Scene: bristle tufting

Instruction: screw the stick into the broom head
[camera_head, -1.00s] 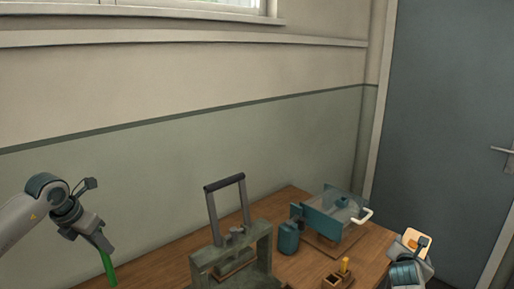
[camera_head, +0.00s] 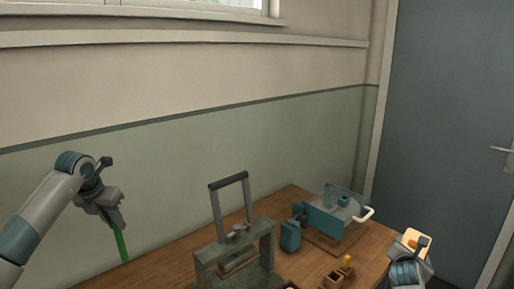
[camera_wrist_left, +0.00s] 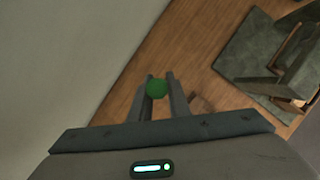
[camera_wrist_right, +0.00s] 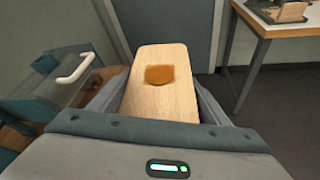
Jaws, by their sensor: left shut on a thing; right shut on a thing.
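The green stick (camera_head: 121,243) hangs steeply, slightly tilted, below my left gripper (camera_head: 113,215) at the left in the head view. In the left wrist view its round green end (camera_wrist_left: 157,88) sits between the two shut fingers. My right gripper (camera_head: 409,252) is at the lower right in the head view, shut on a pale wooden block, the likely broom head (camera_head: 414,240). In the right wrist view the broom head (camera_wrist_right: 162,98) fills the space between the fingers and has a round orange-brown spot. The stick and broom head are far apart.
A grey-green press frame with a black-topped handle (camera_head: 228,183) stands on the wooden table (camera_head: 178,262). A teal machine with a white handle (camera_head: 336,216), a teal canister (camera_head: 290,236) and a small wooden box (camera_head: 333,279) stand to its right.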

